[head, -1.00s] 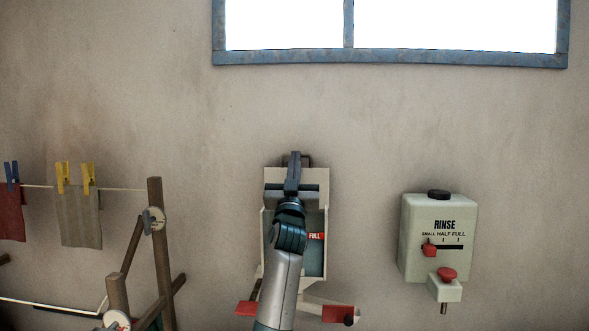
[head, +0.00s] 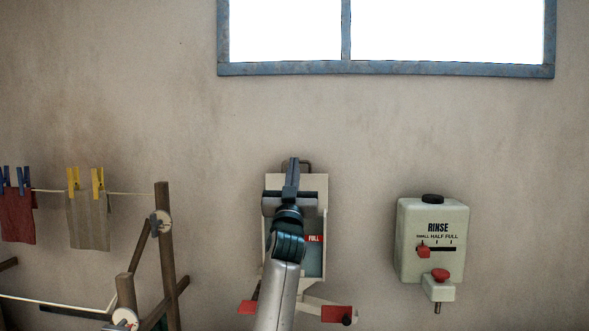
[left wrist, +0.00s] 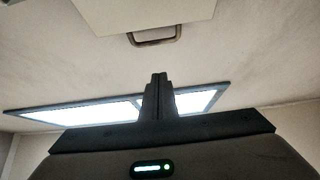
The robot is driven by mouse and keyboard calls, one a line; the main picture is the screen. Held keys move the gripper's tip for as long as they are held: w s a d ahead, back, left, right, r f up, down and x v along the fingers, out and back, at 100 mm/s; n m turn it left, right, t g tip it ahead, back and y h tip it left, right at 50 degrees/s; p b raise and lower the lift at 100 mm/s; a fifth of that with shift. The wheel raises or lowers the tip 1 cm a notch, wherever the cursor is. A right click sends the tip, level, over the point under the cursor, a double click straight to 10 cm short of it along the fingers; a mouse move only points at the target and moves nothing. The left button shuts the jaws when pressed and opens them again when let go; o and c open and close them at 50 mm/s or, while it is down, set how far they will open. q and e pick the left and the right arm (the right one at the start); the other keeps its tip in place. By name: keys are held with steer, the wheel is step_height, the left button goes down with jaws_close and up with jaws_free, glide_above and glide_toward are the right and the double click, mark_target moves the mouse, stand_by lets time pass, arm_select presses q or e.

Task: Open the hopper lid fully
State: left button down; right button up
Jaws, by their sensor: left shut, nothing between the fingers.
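The hopper (head: 267,245) is a pale box on the wall, its front open to a grey-green inside with a red FULL mark (head: 315,238). Its cream lid (head: 318,184) stands raised above the opening, with a dark loop handle (head: 308,163) at its top edge. The lid (left wrist: 140,12) and handle (left wrist: 155,40) also show in the left wrist view. My left gripper (head: 291,165) is shut and empty, in front of the lid, fingertips pointing up near the handle. In the left wrist view the fingertips (left wrist: 158,78) appear apart from the handle. My arm hides part of the hopper. My right gripper is out of view.
A RINSE dispenser (head: 432,258) with red controls hangs to the right. Red paddles (head: 337,313) sit below the hopper. A wooden rack (head: 166,260) and a clothesline with pegged cloths (head: 88,220) stand left. A blue-framed window (head: 385,69) is above; the wall between is bare.

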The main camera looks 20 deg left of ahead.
arm_select(q)
steer(key=b+v, duration=0.3)
steer(key=v, duration=0.5)
steer(key=shift+s+b, duration=0.35)
steer(key=shift+s, duration=0.05)
steer(key=shift+d, duration=0.1)
